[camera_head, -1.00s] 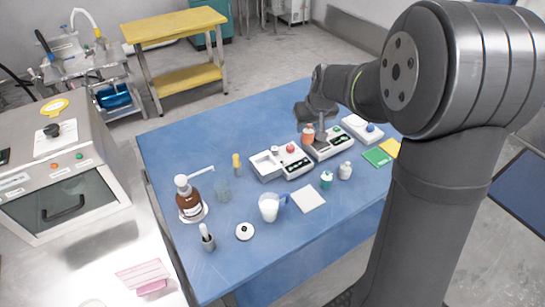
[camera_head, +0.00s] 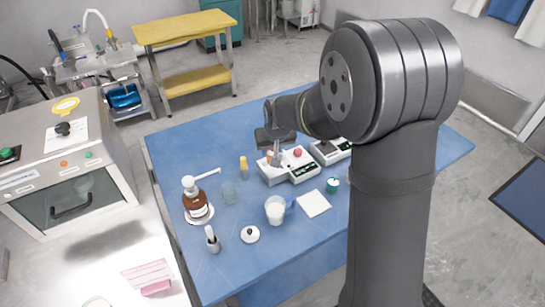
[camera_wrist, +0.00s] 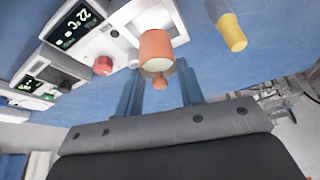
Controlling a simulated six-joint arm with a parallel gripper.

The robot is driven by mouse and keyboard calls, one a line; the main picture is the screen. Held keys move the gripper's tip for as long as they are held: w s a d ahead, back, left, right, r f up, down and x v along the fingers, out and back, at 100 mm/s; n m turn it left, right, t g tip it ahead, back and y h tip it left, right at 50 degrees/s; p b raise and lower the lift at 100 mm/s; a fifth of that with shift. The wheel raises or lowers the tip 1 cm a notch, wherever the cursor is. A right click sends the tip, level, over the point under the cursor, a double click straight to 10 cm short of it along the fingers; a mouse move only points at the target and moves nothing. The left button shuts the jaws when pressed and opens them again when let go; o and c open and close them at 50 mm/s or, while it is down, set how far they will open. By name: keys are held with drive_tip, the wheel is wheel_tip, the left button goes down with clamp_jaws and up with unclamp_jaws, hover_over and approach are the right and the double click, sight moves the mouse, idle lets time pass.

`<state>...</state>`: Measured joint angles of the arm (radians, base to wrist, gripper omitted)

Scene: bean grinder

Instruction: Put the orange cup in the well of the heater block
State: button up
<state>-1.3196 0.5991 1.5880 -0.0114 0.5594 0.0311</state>
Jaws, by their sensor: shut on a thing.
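The orange cup (camera_wrist: 157,50) is between the fingers of my gripper (camera_wrist: 160,88) in the wrist view, with a small orange knob on its near side. My gripper (camera_head: 276,156) is shut on it. The heater block (camera_head: 270,177) is a white unit with a red knob (camera_head: 297,152) and a display reading about 22 °C in the wrist view. The cup is at the block's well end, and its white recess (camera_wrist: 128,18) shows partly behind the cup. The cup is mostly hidden by my gripper in the head view. I cannot tell whether it touches the well.
A yellow-capped vial (camera_head: 243,167) stands left of the block. A second white device (camera_head: 330,151) is close on the right, partly behind my arm. A brown pump bottle (camera_head: 195,200), a beaker with white contents (camera_head: 275,209) and a white pad (camera_head: 313,204) are on the blue table (camera_head: 290,250).

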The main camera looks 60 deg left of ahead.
sight(273, 153)
drive_tip(key=shift+f, duration=1.95)
drive_tip(key=shift+f, duration=0.15)
drive_tip(key=o, duration=1.1)
drive_tip(key=v, duration=1.2)
